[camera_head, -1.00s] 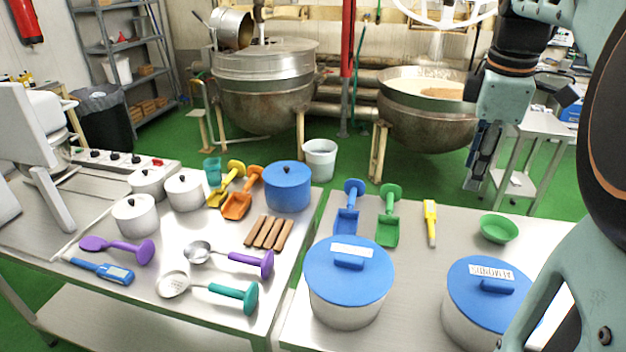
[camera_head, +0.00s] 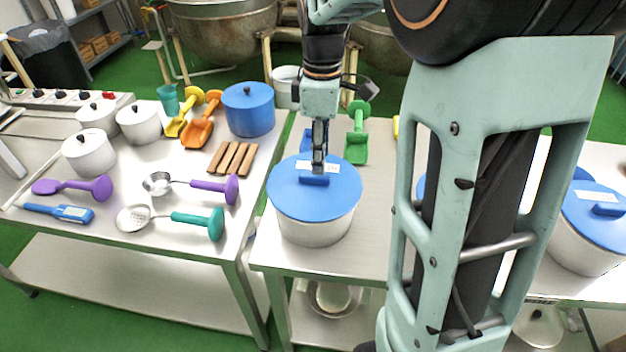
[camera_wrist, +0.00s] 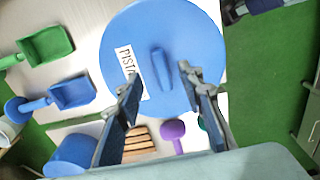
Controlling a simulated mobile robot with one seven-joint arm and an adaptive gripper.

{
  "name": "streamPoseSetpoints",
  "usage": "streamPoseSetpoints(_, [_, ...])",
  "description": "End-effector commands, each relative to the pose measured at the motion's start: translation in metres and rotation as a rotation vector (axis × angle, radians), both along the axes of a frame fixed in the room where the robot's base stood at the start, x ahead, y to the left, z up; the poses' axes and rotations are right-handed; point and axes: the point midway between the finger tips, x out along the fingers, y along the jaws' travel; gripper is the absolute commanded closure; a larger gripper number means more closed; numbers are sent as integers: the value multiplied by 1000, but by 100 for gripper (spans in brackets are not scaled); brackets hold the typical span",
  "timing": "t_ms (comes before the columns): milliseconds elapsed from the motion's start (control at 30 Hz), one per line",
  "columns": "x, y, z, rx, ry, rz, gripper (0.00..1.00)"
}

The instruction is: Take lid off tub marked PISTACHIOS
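The tub (camera_head: 312,233) is a pale round pot on the right-hand table. Its flat blue lid (camera_head: 290,205) is on it, with a raised bar handle (camera_head: 313,181) and a white label. In the wrist view the label (camera_wrist: 127,62) reads "PISTA", the rest being hidden by a finger. My gripper (camera_head: 319,168) points down over the lid at the handle. In the wrist view my gripper (camera_wrist: 160,78) is open, one finger on each side of the handle (camera_wrist: 161,70), with gaps between. I cannot tell how far the fingertips are above the lid.
Another blue-lidded tub (camera_head: 590,238) stands at the right. My arm hides much of the table between. A green scoop (camera_head: 357,140) and a blue scoop (camera_wrist: 72,92) lie behind the pistachio tub. The left table holds a blue pot (camera_head: 248,112), white pots and utensils.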

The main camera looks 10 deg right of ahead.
Motion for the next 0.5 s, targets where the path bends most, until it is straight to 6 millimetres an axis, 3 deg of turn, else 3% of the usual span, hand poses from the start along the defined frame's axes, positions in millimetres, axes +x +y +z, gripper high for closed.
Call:
streamPoseSetpoints(300, [0, 3, -43, 0, 4, 0, 65])
streamPoseSetpoints(500, [0, 3, -52, 0, 0, 0, 65])
